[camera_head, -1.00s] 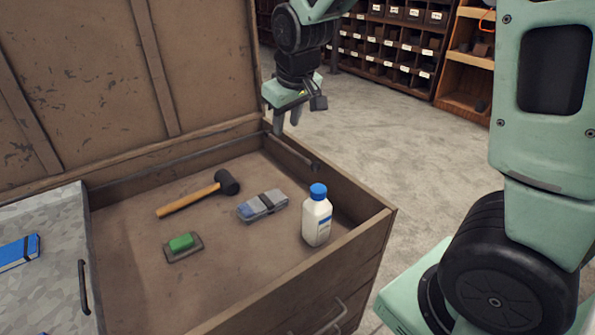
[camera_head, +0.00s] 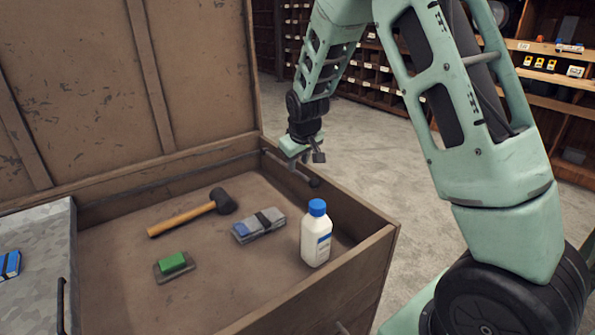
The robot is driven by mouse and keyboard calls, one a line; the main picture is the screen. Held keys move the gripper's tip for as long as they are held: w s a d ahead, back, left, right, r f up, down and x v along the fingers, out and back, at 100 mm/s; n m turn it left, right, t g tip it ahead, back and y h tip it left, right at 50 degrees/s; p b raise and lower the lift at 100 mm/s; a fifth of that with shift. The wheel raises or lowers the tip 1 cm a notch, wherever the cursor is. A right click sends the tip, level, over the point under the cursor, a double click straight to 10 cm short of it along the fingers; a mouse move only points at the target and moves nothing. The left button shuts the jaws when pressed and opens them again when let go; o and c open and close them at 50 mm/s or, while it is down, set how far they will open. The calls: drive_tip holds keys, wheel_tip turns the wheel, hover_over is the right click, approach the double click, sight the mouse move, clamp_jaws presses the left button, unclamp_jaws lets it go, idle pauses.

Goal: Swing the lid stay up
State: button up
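The lid stay (camera_head: 314,183) is a thin dark rod lying folded down along the top of the chest's right side wall, with a knob at its near end. The raised lid (camera_head: 200,70) stands open at the back of the chest (camera_head: 330,262). My gripper (camera_head: 300,163) points down over the right wall, close to the stay and partly covering it. Its fingers are small and dark here; I cannot tell whether they touch the stay or how far apart they are.
Inside the chest lie a mallet (camera_head: 185,217), a grey-blue bundle (camera_head: 259,226), a green-topped block (camera_head: 174,265) and a white bottle (camera_head: 315,240) with a blue cap near the right wall. Shelves (camera_head: 370,75) stand behind.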

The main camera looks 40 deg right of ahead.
sight(297, 171)
drive_tip(key=shift+x, duration=1.75)
clamp_jaws()
drive_tip(key=shift+r, duration=0.1)
